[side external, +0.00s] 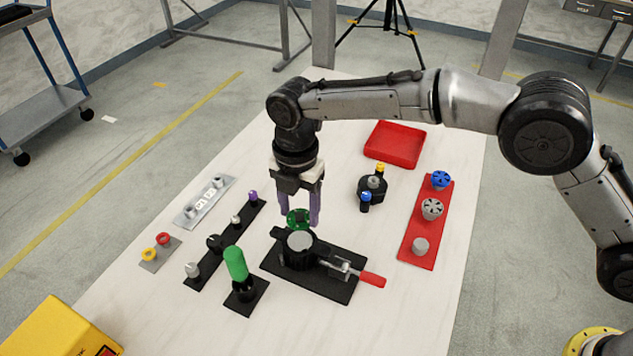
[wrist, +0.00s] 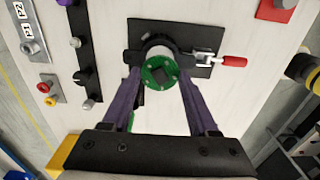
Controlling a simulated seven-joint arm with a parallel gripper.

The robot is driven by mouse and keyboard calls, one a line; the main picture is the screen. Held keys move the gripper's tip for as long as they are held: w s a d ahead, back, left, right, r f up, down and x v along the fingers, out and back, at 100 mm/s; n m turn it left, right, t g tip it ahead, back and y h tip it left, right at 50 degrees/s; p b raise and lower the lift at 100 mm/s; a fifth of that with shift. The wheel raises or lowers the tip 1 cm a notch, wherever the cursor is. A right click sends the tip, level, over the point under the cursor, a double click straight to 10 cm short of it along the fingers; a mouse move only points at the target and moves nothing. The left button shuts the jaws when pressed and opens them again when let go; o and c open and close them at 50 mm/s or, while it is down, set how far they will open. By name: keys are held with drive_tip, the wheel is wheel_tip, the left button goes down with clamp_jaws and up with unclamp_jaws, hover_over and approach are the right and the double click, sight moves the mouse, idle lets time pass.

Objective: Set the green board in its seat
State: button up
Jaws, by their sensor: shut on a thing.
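The green board (side external: 294,222) is a round green disc held between the purple fingers of my gripper (side external: 301,216). In the wrist view the green board (wrist: 147,76) shows a dark square at its middle and small pale dots near its rim. My gripper (wrist: 162,78) is shut on it. In the side view the board hangs just behind and above a round black holder (side external: 284,258) with a pale grey round top (side external: 300,241). In the wrist view the board overlaps part of this holder. The seat inside is not clearly visible.
The holder's black base plate (side external: 325,287) carries a metal clamp with a red handle (side external: 372,279). A green-topped post (side external: 235,263) stands in front. A black strip (side external: 211,258) with knobs lies left, a red plate (side external: 410,247) right, a red tray (side external: 376,157) behind.

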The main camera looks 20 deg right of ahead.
drive_tip(key=shift+s+a+f, duration=0.15)
drive_tip(key=shift+s+f, duration=0.05)
drive_tip(key=shift+f, duration=2.75)
drive_tip(key=shift+f, duration=0.15)
drive_tip(key=o, duration=1)
drive_tip(key=o, duration=0.5)
wheel_tip(320, 180, up, 14)
drive_tip(key=shift+f, duration=0.1)
